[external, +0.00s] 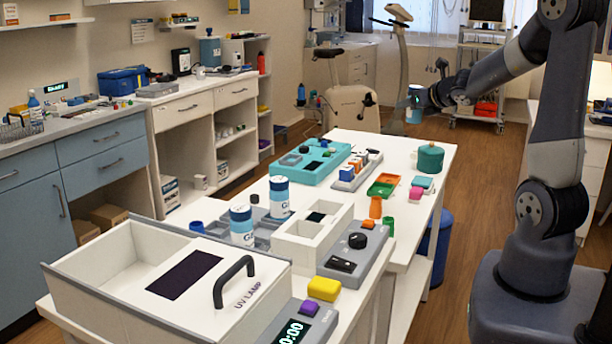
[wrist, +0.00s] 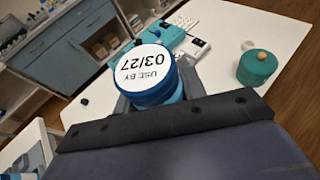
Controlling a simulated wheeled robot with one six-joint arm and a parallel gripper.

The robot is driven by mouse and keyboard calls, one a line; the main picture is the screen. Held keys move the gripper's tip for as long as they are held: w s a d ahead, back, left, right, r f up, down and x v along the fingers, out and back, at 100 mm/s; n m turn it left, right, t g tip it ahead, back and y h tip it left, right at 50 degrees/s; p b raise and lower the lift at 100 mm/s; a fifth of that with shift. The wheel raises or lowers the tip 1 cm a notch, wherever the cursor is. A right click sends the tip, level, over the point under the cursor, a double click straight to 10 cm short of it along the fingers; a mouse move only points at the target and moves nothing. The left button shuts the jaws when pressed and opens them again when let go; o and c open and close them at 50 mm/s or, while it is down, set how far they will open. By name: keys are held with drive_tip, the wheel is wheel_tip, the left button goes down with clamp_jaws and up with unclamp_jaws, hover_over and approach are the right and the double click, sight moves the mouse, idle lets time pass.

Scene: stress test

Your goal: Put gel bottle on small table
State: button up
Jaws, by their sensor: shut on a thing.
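My gripper (external: 420,98) is shut on a white and blue gel bottle (external: 413,115), held up in the air near the far end of the white table (external: 395,147). In the wrist view the gel bottle (wrist: 145,72) sits between the jaws, its white lid reading "USE BY 03/27" facing the camera. Its lower part is hidden there. Two similar blue and white bottles, a nearer one (external: 242,228) and a farther one (external: 279,199), stand upright on the grey tray. I cannot tell which surface is the small table.
A UV lamp box (external: 110,265) fills the table's near end. An exercise bike (external: 350,105) stands behind. The table's far edge has some bare room.

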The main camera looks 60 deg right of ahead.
drive_tip(key=w+a+f+n+y+b, duration=0.1)
drive_tip(key=w+a+f+n+y, duration=0.1)
drive_tip(key=f, duration=0.4)
drive_tip(key=w+a+f+n+t+y+b, duration=0.1)
drive_tip(key=w+a+f+n+y, duration=0.1)
drive_tip(key=w+f+n+y, duration=0.2)
drive_tip(key=w+a+f+n+t+y+b, duration=0.1)
drive_tip(key=w+a+f+n+y+b, duration=0.1)
drive_tip(key=w+f, duration=0.6)
drive_tip(key=shift+a+f+n+y, duration=0.5)
drive_tip(key=shift+a+y, duration=0.1)
drive_tip(key=shift+y, duration=0.4)
drive_tip(key=shift+f, duration=2.3)
drive_tip(key=shift+f+b, duration=0.2)
drive_tip(key=shift+b, duration=0.25)
drive_tip(key=o, duration=1)
drive_tip(key=shift+o, duration=0.2)
drive_tip(key=shift+r, duration=0.15)
